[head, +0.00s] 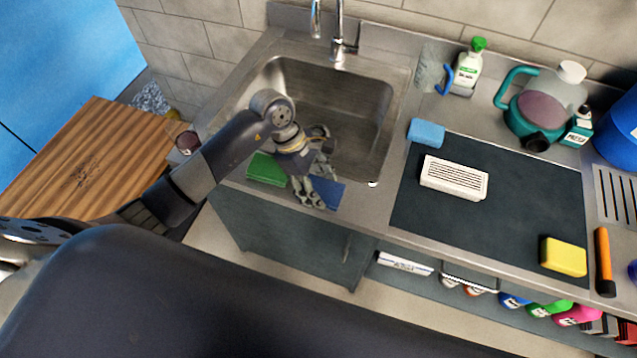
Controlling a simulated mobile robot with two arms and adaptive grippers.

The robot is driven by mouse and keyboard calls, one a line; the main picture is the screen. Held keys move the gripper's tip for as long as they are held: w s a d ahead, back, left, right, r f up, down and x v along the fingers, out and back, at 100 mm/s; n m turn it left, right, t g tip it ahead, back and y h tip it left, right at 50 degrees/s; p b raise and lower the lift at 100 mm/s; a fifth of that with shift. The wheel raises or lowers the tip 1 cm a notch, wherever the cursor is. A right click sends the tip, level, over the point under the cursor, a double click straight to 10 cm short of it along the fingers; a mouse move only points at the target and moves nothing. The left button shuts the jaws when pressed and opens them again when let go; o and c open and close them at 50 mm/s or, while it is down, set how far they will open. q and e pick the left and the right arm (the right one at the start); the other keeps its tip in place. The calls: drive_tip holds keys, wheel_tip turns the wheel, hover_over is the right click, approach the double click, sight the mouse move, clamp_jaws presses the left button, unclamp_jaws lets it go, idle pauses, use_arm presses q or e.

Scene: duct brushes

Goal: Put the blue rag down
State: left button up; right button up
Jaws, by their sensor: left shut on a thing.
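The blue rag (330,194) is at the front edge of the steel counter, just in front of the sink (335,105). My left gripper (309,197) reaches in from the left and is shut on the rag. The fingers cover the rag's left part, and its right part shows flat beside them. I cannot tell whether the rag touches the counter or is a little above it. A green cloth or pad (266,170) lies just left of the gripper. My right gripper is not in view.
Right of the sink, a dark mat (500,220) holds a white vented block (454,177) and a yellow sponge (563,257). A light blue sponge (427,132) lies by the sink. Bottles and a teal jug (541,108) stand behind. A wooden table (80,165) is at left.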

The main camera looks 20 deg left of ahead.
use_arm(q)
drive_tip(key=o, duration=0.9)
drive_tip(key=shift+f, duration=0.1)
drive_tip(key=shift+o, duration=0.2)
drive_tip(key=shift+r, duration=0.25)
drive_tip(key=shift+w+a+r, duration=0.1)
drive_tip(key=shift+a+r, duration=0.1)
drive_tip(key=shift+r, duration=0.1)
drive_tip(key=b+v, duration=0.2)
drive_tip(key=v, duration=0.9)
